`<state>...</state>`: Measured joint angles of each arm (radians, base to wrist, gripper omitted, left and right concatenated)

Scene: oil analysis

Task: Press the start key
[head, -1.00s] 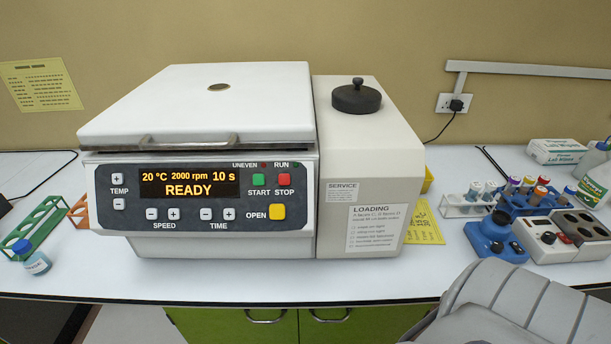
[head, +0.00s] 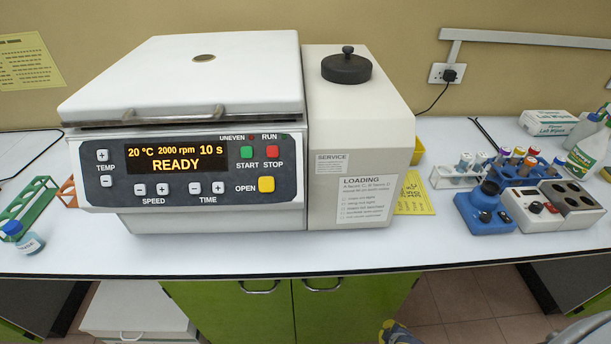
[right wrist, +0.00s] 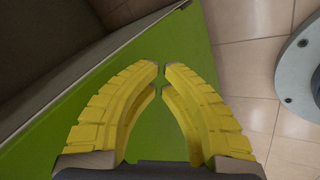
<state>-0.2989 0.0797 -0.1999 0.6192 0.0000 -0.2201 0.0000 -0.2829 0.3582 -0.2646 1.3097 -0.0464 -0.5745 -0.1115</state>
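The centrifuge (head: 323,205) stands on the bench with its lid (head: 190,75) shut. Its front panel display (head: 177,159) reads 20 °C, 2000 rpm, 10 s and READY. The green START key (head: 247,152) is right of the display, beside the red STOP key (head: 273,152) and above the yellow OPEN key (head: 266,184). Nothing covers the keys. My right gripper (right wrist: 161,77) has its yellow fingertips together and empty, in front of a green cabinet door and the floor. Only a small yellow-and-grey part of my right arm shows at the head view's bottom edge. My left gripper is not in view.
Tube racks (head: 458,175), a blue device (head: 484,210) and a white-and-grey block device (head: 552,209) stand at the right. The bench front before the centrifuge is clear.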

